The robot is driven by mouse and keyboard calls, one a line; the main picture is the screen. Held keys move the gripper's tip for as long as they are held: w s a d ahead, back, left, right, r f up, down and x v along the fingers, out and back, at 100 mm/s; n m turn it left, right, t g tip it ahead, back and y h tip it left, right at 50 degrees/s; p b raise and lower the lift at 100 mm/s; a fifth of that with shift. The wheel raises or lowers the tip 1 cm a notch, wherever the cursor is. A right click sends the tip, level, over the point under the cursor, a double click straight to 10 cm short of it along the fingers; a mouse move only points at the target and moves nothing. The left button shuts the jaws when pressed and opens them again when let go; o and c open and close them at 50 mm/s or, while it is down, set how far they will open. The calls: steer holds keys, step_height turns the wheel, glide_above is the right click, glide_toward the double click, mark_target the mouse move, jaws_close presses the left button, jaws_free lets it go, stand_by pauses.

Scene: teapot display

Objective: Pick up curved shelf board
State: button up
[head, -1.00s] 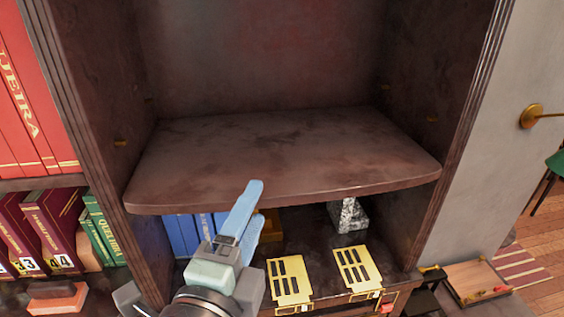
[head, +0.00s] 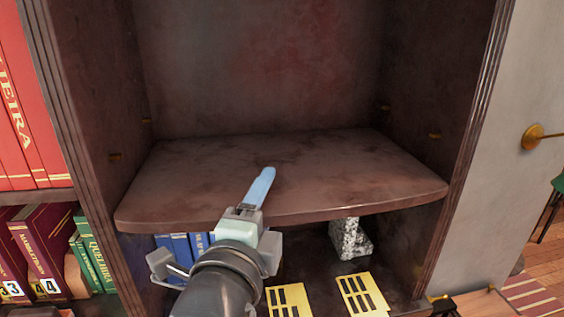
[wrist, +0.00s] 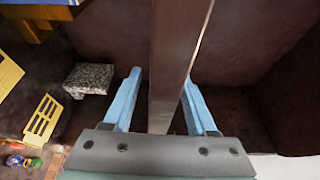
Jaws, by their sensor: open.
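The curved shelf board (head: 350,175) is a dark brown mottled board with a bowed front edge, lying level inside the bookcase. In the wrist view the board (wrist: 172,45) shows edge-on as an upright band between the two blue fingers. My gripper (head: 258,195) is at the board's front edge, left of its middle. One finger lies over the top surface; the other is hidden below in the head view. In the wrist view my gripper (wrist: 162,78) is open with a finger on each side of the board, and gaps appear beside it, wider on the left.
Below the board are blue books (head: 185,247), a speckled stone block (head: 350,240) and yellow slotted plates (head: 362,295). Bookcase side walls (head: 85,110) flank the board closely. Red books (head: 15,130) stand at the left. The space above the board is empty.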

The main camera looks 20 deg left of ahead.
steer(key=shift+w+a, duration=0.1)
steer(key=shift+w, duration=0.35)
jaws_close()
stand_by(1.1)
steer(key=shift+r, duration=0.25)
